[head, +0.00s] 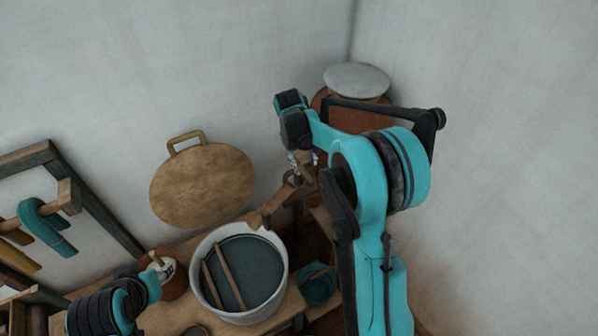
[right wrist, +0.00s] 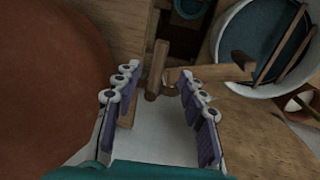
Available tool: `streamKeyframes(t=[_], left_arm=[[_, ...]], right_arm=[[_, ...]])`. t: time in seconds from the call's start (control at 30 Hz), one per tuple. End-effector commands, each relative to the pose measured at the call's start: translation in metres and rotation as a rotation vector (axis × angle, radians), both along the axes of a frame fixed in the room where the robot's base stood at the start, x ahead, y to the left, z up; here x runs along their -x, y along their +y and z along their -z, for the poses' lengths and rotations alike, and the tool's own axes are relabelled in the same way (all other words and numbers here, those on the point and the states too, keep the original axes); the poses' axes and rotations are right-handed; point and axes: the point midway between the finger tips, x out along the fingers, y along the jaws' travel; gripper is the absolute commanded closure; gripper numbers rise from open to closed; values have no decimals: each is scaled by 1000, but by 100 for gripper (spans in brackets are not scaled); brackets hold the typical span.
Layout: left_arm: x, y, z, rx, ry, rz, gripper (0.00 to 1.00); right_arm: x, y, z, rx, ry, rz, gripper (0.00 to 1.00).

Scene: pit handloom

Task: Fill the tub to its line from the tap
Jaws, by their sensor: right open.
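The white round tub (head: 195,272) holds dark teal liquid, with two wooden sticks lying across it; it also shows in the right wrist view (right wrist: 219,32). I cannot make out its line. The wooden tap (head: 272,207) reaches toward the tub's back right rim. In the right wrist view the tap's upright wooden piece (right wrist: 157,70) stands ahead, between the open fingers' lines. My right gripper (head: 303,160) is open and empty, apart from the tap; its fingers show in the right wrist view (right wrist: 155,95). My left arm enters at lower left; its fingers are not clear.
A large clay jar (head: 322,103) with a grey lid (head: 357,80) stands behind my right arm. A small teal bowl (head: 318,286) is right of the tub. A small brown pot (head: 176,287) is left of it. A round wooden board (head: 203,185) leans against the wall.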

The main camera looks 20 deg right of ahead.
Motion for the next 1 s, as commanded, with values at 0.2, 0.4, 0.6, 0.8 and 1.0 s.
streamKeyframes(t=[0.2, 0.4, 0.6, 0.8, 1.0], left_arm=[[0, 0, 5, 0, 0, 0, 60], [0, 0, 10, 0, 0, 0, 60], [0, 0, 12, 0, 0, 0, 60], [0, 0, 11, 0, 0, 0, 60], [0, 0, 11, 0, 0, 0, 60]], right_arm=[[-2, -6, 27, 1, 4, 1, 58], [-3, -12, 59, 0, 3, 1, 58], [-3, -15, 76, 0, 3, 1, 58], [-3, -16, 77, 0, 2, 0, 58], [-3, -16, 77, 0, 2, 0, 87]])
